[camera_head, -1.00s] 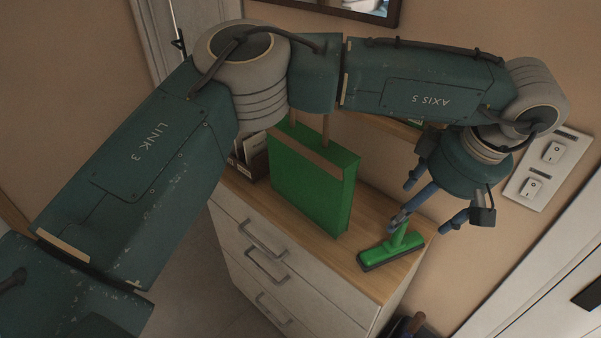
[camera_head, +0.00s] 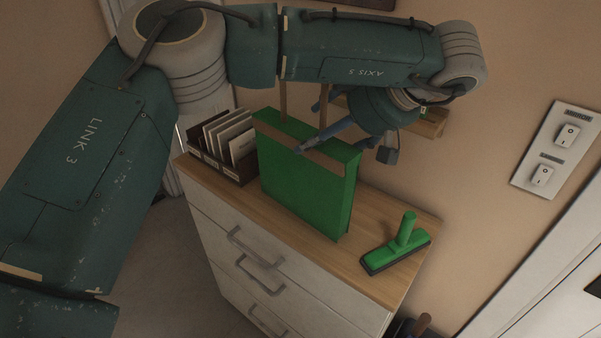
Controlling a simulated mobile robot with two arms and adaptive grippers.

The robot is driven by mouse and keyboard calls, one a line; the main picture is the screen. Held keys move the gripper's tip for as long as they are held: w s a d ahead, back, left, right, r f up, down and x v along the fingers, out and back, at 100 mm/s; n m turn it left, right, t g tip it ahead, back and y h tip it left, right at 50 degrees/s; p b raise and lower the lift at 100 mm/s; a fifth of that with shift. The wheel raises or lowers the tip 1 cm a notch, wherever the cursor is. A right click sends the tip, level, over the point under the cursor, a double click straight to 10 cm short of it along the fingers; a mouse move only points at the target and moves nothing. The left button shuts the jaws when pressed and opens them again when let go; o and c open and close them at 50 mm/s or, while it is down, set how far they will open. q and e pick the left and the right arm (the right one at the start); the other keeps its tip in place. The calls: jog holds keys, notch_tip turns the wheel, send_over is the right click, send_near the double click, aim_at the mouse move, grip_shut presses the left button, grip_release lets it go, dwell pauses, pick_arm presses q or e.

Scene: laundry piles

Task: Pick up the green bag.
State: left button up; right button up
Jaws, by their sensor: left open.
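The green bag (camera_head: 300,186) stands upright on the wooden top of a chest of drawers, in the middle of the head view. It has a tan band near its upper edge and tan straps rising from the top. My left gripper (camera_head: 322,136) is open over the bag's upper right part. One finger crosses in front of the tan band and a strap; whether it touches the bag I cannot tell. Part of the straps is hidden behind my left arm. My right gripper is not in view.
The chest of drawers (camera_head: 262,250) has a wooden top. A dark box with upright papers (camera_head: 228,140) stands just left of the bag. A green squeegee-like brush (camera_head: 396,252) lies to its right. A small wall shelf (camera_head: 432,122) and a switch panel (camera_head: 556,150) are on the wall behind.

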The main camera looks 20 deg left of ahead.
pick_arm(q)
jog(key=shift+f, duration=0.25)
jog(key=p+x, duration=0.1)
jog(key=x, duration=0.3)
jog(key=shift+a+f+p, duration=0.25)
jog(key=shift+p, duration=0.1)
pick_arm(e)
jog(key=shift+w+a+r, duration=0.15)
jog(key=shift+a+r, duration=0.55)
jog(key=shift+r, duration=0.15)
pick_arm(q)
jog(key=shift+d, duration=0.1)
jog(key=c, duration=1.9)
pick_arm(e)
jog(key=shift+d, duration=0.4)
pick_arm(q)
jog(key=shift+r, duration=0.1)
